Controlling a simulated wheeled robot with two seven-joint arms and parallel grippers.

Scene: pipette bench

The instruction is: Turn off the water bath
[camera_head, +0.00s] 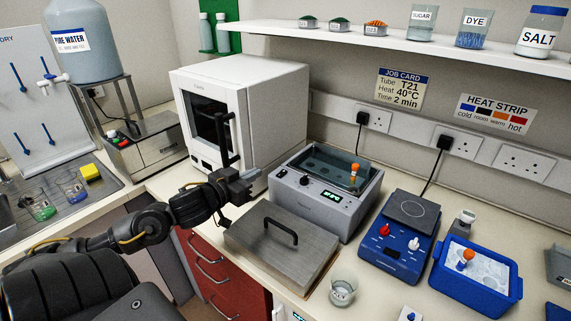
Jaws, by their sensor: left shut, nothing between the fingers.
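The water bath (318,208) is a grey box with an open water-filled top, standing mid-bench. Its front has a small switch (281,173), a black knob (305,181) and a lit green display (331,197). A tube with an orange cap (354,170) stands in the bath. My left gripper (252,177) is shut and empty, in front of the white oven and just left of the bath's switch in the picture. I cannot tell whether it touches anything. My right gripper is out of view.
A steel lid (262,250) with a black handle lies in front of the bath. The white oven (270,95) stands behind my left gripper. A blue device (388,258) and a blue ice tub (470,295) stand to the right, a glass beaker (343,291) in front.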

